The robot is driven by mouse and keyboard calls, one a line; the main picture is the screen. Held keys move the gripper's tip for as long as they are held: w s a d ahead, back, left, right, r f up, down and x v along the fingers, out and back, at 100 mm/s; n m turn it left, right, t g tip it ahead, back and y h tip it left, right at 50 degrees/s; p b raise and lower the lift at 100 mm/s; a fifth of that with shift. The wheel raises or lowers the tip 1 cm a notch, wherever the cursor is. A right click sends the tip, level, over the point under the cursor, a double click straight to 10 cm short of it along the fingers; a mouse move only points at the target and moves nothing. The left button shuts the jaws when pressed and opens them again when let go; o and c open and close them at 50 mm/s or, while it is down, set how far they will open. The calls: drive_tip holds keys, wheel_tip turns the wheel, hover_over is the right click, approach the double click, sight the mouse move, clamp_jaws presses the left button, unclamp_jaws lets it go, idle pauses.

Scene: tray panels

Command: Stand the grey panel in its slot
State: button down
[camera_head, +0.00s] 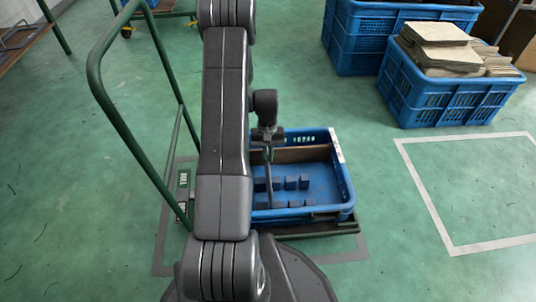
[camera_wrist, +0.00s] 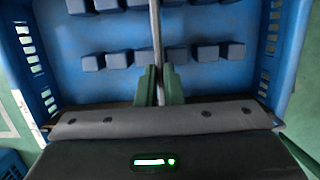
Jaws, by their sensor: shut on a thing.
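The grey panel (camera_head: 269,188) hangs upright and edge-on below my gripper (camera_head: 268,150) in the head view. In the wrist view the panel (camera_wrist: 156,35) is a thin strip running up from between the green fingers of my gripper (camera_wrist: 159,85), which are shut on it. Below is the blue tray (camera_head: 345,180) with two rows of small blue blocks (camera_head: 290,183) on its floor. In the wrist view the panel lines up with a gap between blocks of both rows (camera_wrist: 207,52). I cannot tell whether its lower edge is above or between the blocks.
The tray sits on a cart with a tall green handle (camera_head: 130,130) on the left. A blue crate of brown boards (camera_head: 450,97) stands at the back right. Floor right of the tray is clear.

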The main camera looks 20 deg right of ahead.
drive_tip(key=shift+w+b+x, duration=0.25)
drive_tip(key=shift+b+x, duration=0.5)
drive_tip(key=shift+x, duration=0.45)
drive_tip(key=shift+d, duration=0.15)
drive_tip(key=c, duration=1.5)
unclamp_jaws()
drive_tip(key=shift+f, duration=0.1)
drive_tip(key=a+p+v, duration=0.1)
drive_tip(key=p+v, duration=0.4)
drive_tip(key=v, duration=0.9)
drive_tip(key=shift+d, duration=0.4)
drive_tip(key=shift+f, duration=0.1)
